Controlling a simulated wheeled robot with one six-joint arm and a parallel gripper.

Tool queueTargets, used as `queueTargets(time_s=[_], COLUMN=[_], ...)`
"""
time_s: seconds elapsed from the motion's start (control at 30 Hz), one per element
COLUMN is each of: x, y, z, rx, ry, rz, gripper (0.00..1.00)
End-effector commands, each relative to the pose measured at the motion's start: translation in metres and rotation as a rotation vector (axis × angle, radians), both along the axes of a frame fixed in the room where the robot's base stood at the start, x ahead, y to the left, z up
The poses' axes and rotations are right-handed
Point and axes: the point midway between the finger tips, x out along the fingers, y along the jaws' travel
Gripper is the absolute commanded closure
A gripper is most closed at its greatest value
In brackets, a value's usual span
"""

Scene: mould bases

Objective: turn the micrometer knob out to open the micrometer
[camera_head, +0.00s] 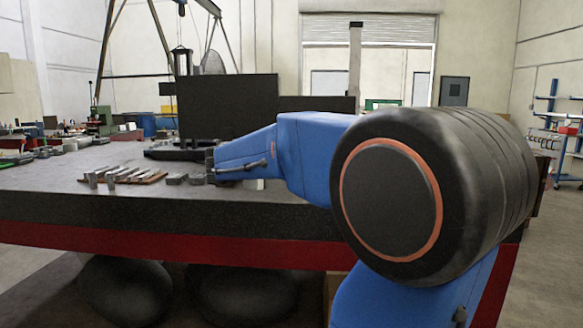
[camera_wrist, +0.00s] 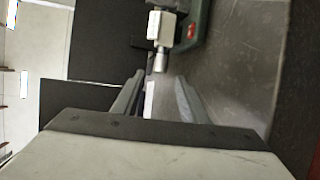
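In the wrist view, a small silvery cylinder (camera_wrist: 159,59), which looks like the micrometer knob, sticks out from a pale metal block (camera_wrist: 161,25) beside a dark green body with a red mark (camera_wrist: 194,30). My gripper (camera_wrist: 160,78) is open, with its two grey fingers apart. The knob's end lies just ahead of the fingertips, about midway between them. I cannot tell whether the fingers reach around it. In the head view, my gripper (camera_head: 211,166) is small, low over the table, and the micrometer cannot be made out.
The dark table (camera_head: 150,208) has a red edge. Several metal blocks and bars (camera_head: 125,174) lie left of my gripper. A large dark panel (camera_head: 228,105) stands behind it. More tools and parts crowd the table's far left. The table's front left surface is mostly clear.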

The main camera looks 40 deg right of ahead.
Motion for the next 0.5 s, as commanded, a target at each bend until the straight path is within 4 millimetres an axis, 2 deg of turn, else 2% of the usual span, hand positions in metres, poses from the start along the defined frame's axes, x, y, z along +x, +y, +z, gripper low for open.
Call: queueTargets(time_s=[0.5], x=[0.022], y=[-0.073], z=[-0.017], rx=[0.001], ry=[0.0], rz=[-0.003], gripper=[0.61])
